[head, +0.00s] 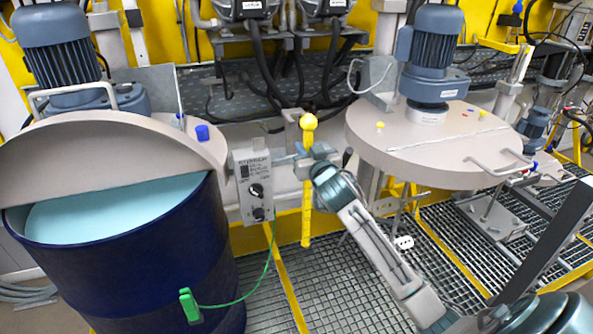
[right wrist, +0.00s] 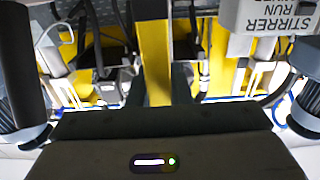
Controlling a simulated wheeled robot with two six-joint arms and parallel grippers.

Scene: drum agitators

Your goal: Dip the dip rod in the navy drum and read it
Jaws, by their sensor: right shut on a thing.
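The dip rod (head: 308,212) is a yellow rod with a round yellow knob on top. It hangs upright in the middle of the head view, its lower end over the grating. My right gripper (head: 306,168) is shut on its upper part, below the knob. In the right wrist view the rod (right wrist: 155,60) stands as a yellow band between my fingers. The navy drum (head: 130,275) stands at the left, its front top open. Pale blue liquid (head: 110,212) shows inside. The rod is right of the drum, outside it. My left gripper is not in view.
A beige lid (head: 95,150) with a motor (head: 62,45) covers the drum's back. A stirrer control box (head: 253,190) hangs between drum and rod. A green clamp (head: 190,305) with a cable is on the drum. Another motor-topped lid (head: 440,140) is at right.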

